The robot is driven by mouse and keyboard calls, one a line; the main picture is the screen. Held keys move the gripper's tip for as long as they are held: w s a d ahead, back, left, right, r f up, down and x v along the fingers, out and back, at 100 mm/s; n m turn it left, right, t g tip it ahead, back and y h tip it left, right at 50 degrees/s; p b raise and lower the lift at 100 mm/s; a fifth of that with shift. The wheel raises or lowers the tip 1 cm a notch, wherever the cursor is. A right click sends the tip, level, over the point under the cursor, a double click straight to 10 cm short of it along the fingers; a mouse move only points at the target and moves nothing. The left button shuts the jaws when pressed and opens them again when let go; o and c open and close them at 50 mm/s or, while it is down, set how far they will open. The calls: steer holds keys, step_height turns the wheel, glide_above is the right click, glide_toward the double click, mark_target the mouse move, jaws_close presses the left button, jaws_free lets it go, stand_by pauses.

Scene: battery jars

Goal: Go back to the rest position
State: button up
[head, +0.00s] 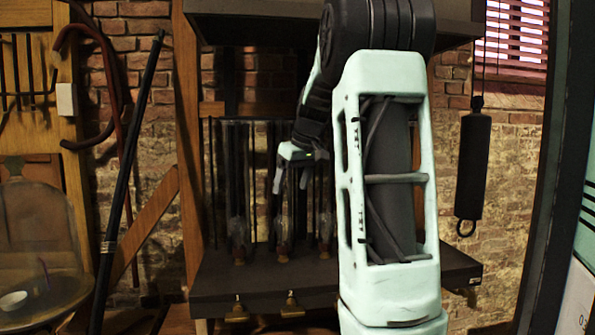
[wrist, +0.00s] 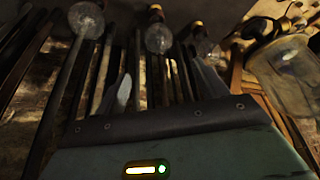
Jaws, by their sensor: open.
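My gripper (head: 291,183) hangs from my arm in front of the dark shelf in the head view. Its two fingers point down and stand apart, with nothing seen between them. In the wrist view my gripper (wrist: 164,88) shows its fingers spread at either side above the teal housing. Round glass ends (wrist: 86,20) show along the top of the wrist view.
Thin dark rods (head: 213,180) stand upright behind the jars. An upper shelf (head: 250,22) overhangs them. A dark weight (head: 473,165) hangs at the right. A long black pole (head: 128,180) leans at the left, near a large glass vessel (head: 38,235).

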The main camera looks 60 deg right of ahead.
steer(key=v, duration=0.5)
steer(key=shift+r, duration=0.2)
steer(key=w+a+f+n+y, duration=0.1)
steer(key=w+a+f, duration=0.2)
steer(key=a, duration=0.3)
steer(key=w+a+f+n+b, duration=0.1)
steer(key=w+a+f, duration=0.2)
steer(key=a, duration=0.3)
steer(key=w+a+f+n+y, duration=0.1)
steer(key=w+a+f, duration=0.2)
steer(key=a, duration=0.3)
steer(key=a+f+n+g, duration=0.1)
steer(key=a+f, duration=0.1)
steer(key=a, duration=0.4)
steer(key=s+a+f+n+y, duration=0.1)
steer(key=a+f, duration=0.1)
steer(key=a, duration=0.3)
steer(key=a+f+n+g, duration=0.1)
steer(key=a+f, duration=0.2)
steer(key=a, duration=0.3)
steer(key=s+a+f+n+g, duration=0.1)
steer(key=s+a+f+n, duration=0.1)
steer(key=s+a+f, duration=0.4)
steer(key=s+a+f+n+g+h+b, duration=0.1)
steer(key=s+a+f+n, duration=0.2)
steer(key=s+a+f, duration=0.3)
steer(key=s+a, duration=0.5)
steer(key=s, duration=0.3)
steer(key=shift+s+a+f, duration=0.15)
steer(key=shift+s+a, duration=0.25)
